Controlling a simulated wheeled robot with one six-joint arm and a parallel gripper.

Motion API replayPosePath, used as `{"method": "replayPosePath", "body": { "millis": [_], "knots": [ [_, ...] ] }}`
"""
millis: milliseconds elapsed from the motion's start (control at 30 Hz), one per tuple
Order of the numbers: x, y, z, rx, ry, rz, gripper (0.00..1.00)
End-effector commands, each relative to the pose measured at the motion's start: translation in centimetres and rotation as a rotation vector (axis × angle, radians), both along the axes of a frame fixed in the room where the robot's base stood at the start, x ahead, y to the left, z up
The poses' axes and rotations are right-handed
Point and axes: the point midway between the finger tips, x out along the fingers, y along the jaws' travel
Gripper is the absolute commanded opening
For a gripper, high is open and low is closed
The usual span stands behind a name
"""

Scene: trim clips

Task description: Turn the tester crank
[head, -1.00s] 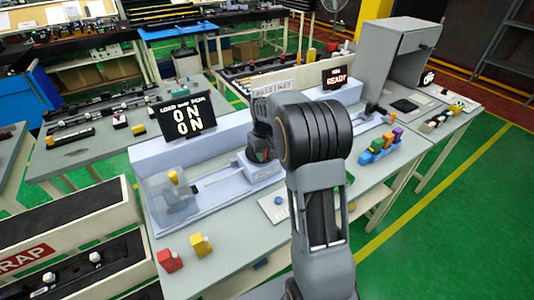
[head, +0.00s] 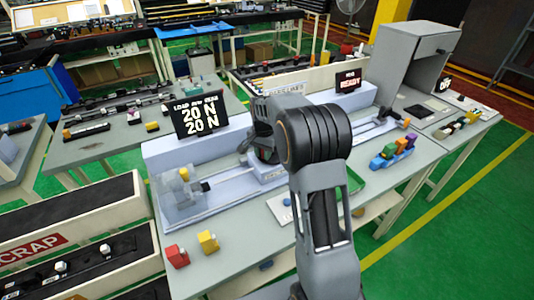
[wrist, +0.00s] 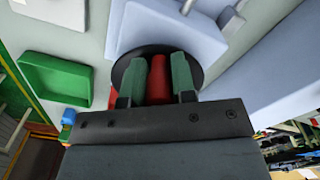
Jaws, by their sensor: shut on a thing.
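In the wrist view my gripper (wrist: 158,62) is shut on the red crank handle (wrist: 157,80), with one green finger on each side. A black disc (wrist: 118,72) lies beneath the handle. In the head view the pale blue tester (head: 190,152) stands on the grey bench. Its black display (head: 200,114) reads 20 N on both lines. A clear cover (head: 176,205) with a yellow part (head: 184,174) is at its left end. My forearm hides most of the crank in the head view.
Red (head: 177,256) and yellow (head: 208,241) blocks sit at the bench's front left. A green tray (head: 355,181), a rack of coloured pieces (head: 393,155) and a second display reading READY (head: 348,80) are to the right.

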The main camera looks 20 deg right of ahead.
Motion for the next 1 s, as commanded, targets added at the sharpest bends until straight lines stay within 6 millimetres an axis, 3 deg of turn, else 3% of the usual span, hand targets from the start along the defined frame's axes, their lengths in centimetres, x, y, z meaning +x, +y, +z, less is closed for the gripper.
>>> {"method": "replayPosePath", "body": {
  "millis": [500, 1000],
  "knots": [
    [1.7, 0.4, 0.1, 0.000, -0.003, -0.385, 0.01],
    [2.3, 0.4, 0.2, 0.000, -0.005, -0.506, 0.01]
  ]
}}
